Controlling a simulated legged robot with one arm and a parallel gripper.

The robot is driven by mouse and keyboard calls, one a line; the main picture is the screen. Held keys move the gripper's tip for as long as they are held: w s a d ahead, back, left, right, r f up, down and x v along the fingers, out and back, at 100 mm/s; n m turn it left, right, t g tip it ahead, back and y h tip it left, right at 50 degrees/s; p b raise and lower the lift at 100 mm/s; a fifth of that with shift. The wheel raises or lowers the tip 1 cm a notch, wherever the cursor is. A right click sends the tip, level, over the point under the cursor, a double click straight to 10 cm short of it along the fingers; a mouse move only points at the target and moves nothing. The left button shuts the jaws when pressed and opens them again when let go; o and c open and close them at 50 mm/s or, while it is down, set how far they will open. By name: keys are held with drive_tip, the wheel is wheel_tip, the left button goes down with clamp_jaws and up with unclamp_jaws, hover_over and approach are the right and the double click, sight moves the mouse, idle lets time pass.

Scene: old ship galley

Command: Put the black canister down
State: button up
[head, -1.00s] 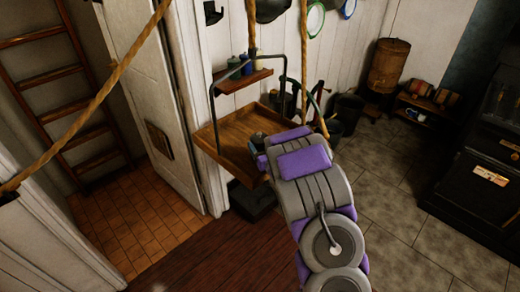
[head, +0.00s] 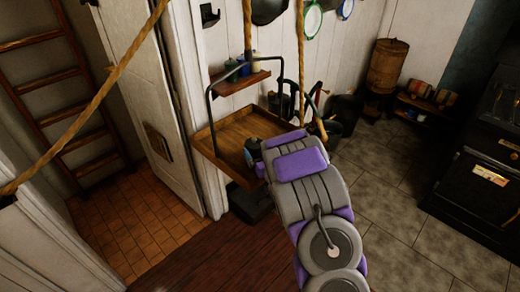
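A small dark canister-like thing (head: 252,144) shows at the far end of my arm, over the wooden tray (head: 208,143) of a hanging stand. I take it for the black canister, but it is small and partly hidden. My gripper (head: 256,158) is at the tray's right side, right at this dark thing. My purple and grey wrist covers most of the gripper, so its fingers cannot be made out. I cannot tell whether the canister touches the tray or whether the fingers are closed on it.
A small upper shelf (head: 228,86) holds green, blue and pale bottles. The stand's metal frame (head: 210,110) rises around the tray. Most of the tray's left part is bare. Ropes (head: 100,95) hang nearby. Dark buckets (head: 345,108) stand behind, and a black stove (head: 475,185) is at right.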

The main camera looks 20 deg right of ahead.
drive_tip(key=s+a+p, duration=0.1)
drive_tip(key=s+p, duration=0.8)
drive_tip(key=s, duration=0.1)
drive_tip(key=shift+s+a+r+p, duration=0.15)
drive_tip(key=shift+s+a+p, duration=0.1)
drive_tip(key=shift+s+p, duration=0.15)
drive_tip(key=s+a+r+g+h, duration=0.1)
drive_tip(key=s+a+r+g, duration=0.2)
drive_tip(key=s+r+g, duration=0.25)
drive_tip(key=s+a+r+g, duration=0.3)
drive_tip(key=s+r+g, duration=0.2)
drive_tip(key=r+g, duration=0.2)
drive_tip(key=s+a+r+g, duration=0.2)
drive_tip(key=s+a+r, duration=0.1)
drive_tip(key=s, duration=0.6)
drive_tip(key=s+a+r+g+y, duration=0.1)
drive_tip(key=s+a+r+g, duration=0.2)
drive_tip(key=s, duration=0.6)
drive_tip(key=s+a+r+g+y, duration=0.1)
drive_tip(key=s+a+r+g, duration=0.1)
drive_tip(key=s+a, duration=0.4)
drive_tip(key=s+r, duration=0.1)
drive_tip(key=s, duration=0.3)
drive_tip(key=shift+r+n, duration=0.2)
drive_tip(key=shift+n, duration=0.1)
